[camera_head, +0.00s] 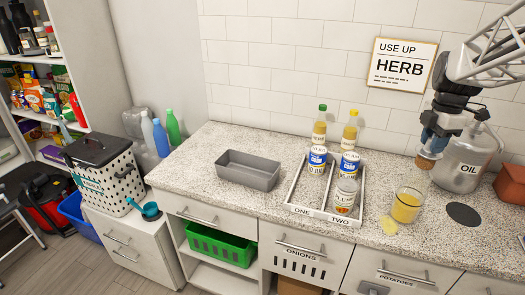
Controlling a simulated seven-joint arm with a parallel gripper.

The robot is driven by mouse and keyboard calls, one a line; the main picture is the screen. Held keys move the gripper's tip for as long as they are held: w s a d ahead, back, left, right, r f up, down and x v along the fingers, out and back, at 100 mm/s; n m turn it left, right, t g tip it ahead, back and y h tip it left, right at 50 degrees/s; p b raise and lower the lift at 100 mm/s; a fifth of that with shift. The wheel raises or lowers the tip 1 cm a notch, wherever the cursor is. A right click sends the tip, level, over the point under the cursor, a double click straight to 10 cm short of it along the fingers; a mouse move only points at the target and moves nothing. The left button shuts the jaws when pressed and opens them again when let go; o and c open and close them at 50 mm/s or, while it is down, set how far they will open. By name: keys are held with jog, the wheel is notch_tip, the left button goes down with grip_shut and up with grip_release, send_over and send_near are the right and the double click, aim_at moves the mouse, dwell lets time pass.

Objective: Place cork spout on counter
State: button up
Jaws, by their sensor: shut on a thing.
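My gripper (432,146) is at the right, above the counter. It is shut on the cork spout (428,157), a small tan-brown piece just under the fingers. The spout is held in the air above and slightly right of a glass jar (407,206) with yellow contents; the exact gap cannot be told. The speckled stone counter (400,238) runs along the white tiled wall.
An oil can (462,163) stands close right of my gripper. A two-lane tray (298,212) holds bottles and cans. A grey bin (248,172) stands left, with bare counter around it.

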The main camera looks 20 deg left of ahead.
jog(key=shift+a, duration=0.1)
jog(key=w+a+f+n, duration=0.1)
jog(key=w+a, duration=0.2)
jog(key=a, duration=0.8)
jog(key=w+a+f+n, duration=0.1)
jog(key=w+a+n, duration=0.15)
jog(key=a, duration=0.95)
jog(key=w+a+f+n, duration=0.1)
jog(key=w+a+f, duration=0.15)
jog(key=a, duration=0.85)
jog(key=s+a+f+n, duration=0.1)
jog(key=s+a, duration=0.2)
jog(key=a, duration=0.8)
jog(key=s+a+f+n, duration=0.1)
jog(key=s+a+f, duration=0.1)
jog(key=a, duration=1)
jog(key=s+a+f+n, duration=0.1)
jog(key=s+a, duration=0.3)
jog(key=a, duration=0.8)
jog(key=shift+a+f+n, duration=0.15)
jog(key=shift+f+n, duration=0.2)
jog(key=shift+f, duration=0.25)
jog(key=shift+f, duration=0.1)
jog(key=shift+f, duration=2.35)
